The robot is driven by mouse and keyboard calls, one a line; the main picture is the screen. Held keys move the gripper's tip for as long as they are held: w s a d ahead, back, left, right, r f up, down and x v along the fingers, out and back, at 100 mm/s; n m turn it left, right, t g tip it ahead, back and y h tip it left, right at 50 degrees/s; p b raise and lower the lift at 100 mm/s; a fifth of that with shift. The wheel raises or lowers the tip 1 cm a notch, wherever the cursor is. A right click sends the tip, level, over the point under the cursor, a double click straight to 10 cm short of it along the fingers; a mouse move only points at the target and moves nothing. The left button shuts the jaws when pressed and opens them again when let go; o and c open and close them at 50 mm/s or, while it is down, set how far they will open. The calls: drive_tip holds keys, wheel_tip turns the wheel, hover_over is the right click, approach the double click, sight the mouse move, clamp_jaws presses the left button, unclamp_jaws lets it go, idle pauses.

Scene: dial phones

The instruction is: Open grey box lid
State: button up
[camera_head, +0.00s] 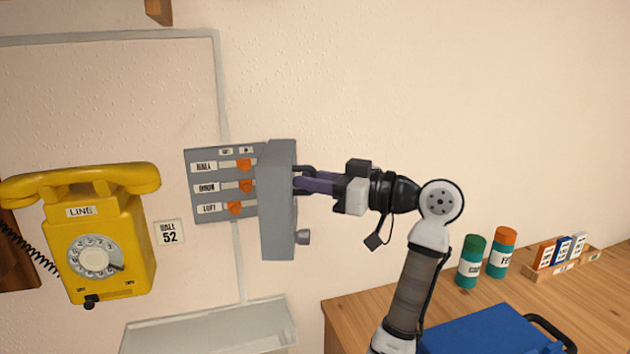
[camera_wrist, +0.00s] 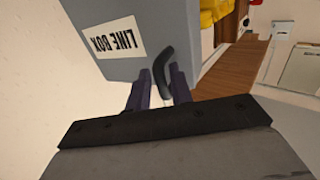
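The grey box (camera_head: 222,212) is on the wall, and its inner panel with orange switches and white labels is in sight. Its grey lid (camera_head: 278,215) stands out from the wall, swung partway open, seen nearly edge-on. In the wrist view the lid's outer face (camera_wrist: 160,22) carries an upside-down LINE BOX label (camera_wrist: 112,37). My gripper (camera_head: 300,178) is at the lid's right side. In the wrist view my gripper (camera_wrist: 158,88) has its fingers apart, on either side of the dark curved handle (camera_wrist: 163,70). A gap shows beside the handle's left side.
A yellow dial phone (camera_head: 100,245) hangs left of the box. A light grey shelf (camera_head: 215,325) is below. A wooden desk (camera_head: 350,315) at right holds a blue case (camera_head: 485,335), two canisters (camera_head: 471,262) and a small rack (camera_head: 565,265).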

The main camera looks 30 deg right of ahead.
drive_tip(key=shift+o, duration=0.3)
drive_tip(key=shift+s, duration=0.1)
drive_tip(key=b+v, duration=0.3)
drive_tip(key=v, duration=1)
drive_tip(key=shift+s, duration=0.3)
drive_tip(key=shift+d+f, duration=0.1)
drive_tip(key=shift+d, duration=0.05)
